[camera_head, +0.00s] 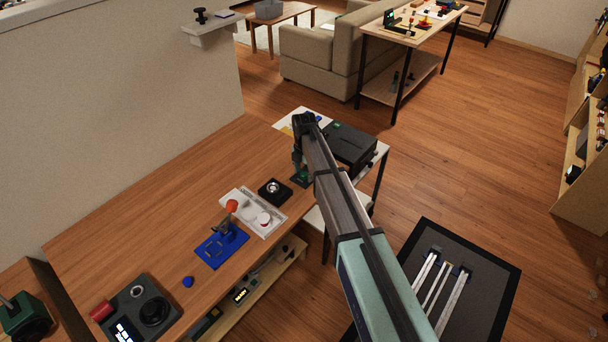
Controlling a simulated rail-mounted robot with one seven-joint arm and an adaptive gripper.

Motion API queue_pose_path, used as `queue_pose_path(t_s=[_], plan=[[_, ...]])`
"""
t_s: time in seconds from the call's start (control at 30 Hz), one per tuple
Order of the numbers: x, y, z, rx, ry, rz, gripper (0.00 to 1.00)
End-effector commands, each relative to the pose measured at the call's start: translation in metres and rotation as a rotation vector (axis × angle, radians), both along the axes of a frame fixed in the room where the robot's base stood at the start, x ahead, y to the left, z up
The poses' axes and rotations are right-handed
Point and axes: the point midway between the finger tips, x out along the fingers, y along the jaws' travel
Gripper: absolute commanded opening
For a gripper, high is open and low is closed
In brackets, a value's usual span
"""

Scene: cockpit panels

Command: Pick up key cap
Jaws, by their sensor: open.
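My gripper (299,168) is open and points down over the far right end of the wooden workbench. It hangs above or beside a small dark plate with a green patch (301,179); I cannot tell whether they touch. No part is clearly recognisable as the key cap. A small blue piece (187,282) lies loose on the bench at the near left, well away from my gripper. My arm hides part of the area right of the gripper.
A white panel (241,206) and a black square unit with a round knob (273,189) lie left of my gripper. A black box (349,147) stands on a white table to the right. A dark control box (139,312) sits at the near left. The bench's left middle is bare.

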Motion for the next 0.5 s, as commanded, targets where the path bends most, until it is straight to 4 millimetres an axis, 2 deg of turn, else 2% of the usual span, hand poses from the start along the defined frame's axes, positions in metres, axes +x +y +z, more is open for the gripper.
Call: queue_pose_path(t_s=[0.07,0.1,0.2,0.23,0.5], plan=[[0.0000,0.0000,-0.0001,0.000,0.000,0.000,0.58],[0.0000,0.0000,-0.0001,0.000,0.000,0.000,0.55],[0.0000,0.0000,-0.0001,0.000,0.000,0.000,0.22],[0.0000,0.0000,-0.0001,0.000,0.000,0.000,0.14],[-0.0001,0.0001,0.0000,0.000,0.000,0.000,0.12]])
